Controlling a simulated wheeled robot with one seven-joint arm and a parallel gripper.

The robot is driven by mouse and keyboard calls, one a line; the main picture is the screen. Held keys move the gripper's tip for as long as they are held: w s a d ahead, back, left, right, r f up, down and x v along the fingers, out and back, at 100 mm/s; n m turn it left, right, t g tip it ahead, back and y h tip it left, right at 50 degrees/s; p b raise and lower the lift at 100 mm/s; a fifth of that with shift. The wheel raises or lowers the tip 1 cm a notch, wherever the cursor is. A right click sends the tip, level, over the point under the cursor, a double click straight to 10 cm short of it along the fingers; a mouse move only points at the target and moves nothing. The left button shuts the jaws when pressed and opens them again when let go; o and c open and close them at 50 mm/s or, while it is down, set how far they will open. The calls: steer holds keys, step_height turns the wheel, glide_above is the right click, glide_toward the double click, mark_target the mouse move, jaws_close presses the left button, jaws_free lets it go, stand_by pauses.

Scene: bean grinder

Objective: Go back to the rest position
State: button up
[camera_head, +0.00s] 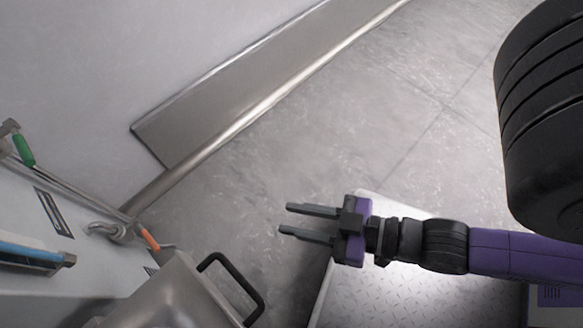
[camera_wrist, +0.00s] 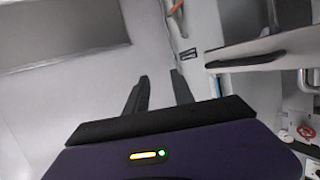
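My gripper (camera_head: 308,222) is at the lower middle of the head view. Its two dark fingers point left, and a gap shows between them. Nothing is held in it. It hangs in front of the grey floor and a metal tread plate (camera_head: 420,298). My purple arm runs from it to the right edge. In the wrist view my gripper (camera_wrist: 160,85) shows its two fingers apart, with nothing between the tips. A metal container with a black handle (camera_head: 235,285) is at the lower left, apart from the fingers.
A grey machine (camera_head: 30,215) stands at the left, with a green-handled lever (camera_head: 22,150) and an orange-tipped lever (camera_head: 149,238). A metal skirting panel (camera_head: 250,85) runs along the wall. The floor (camera_head: 380,130) above the gripper is clear.

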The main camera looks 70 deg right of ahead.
steer(key=shift+m+h, duration=0.3)
steer(key=shift+h, duration=0.5)
steer(key=r, duration=0.1)
steer(key=s+d+r, duration=0.1)
steer(key=s+r, duration=0.1)
steer(key=shift+d+r, duration=0.35)
steer(key=shift+d, duration=0.05)
steer(key=shift+r, duration=0.1)
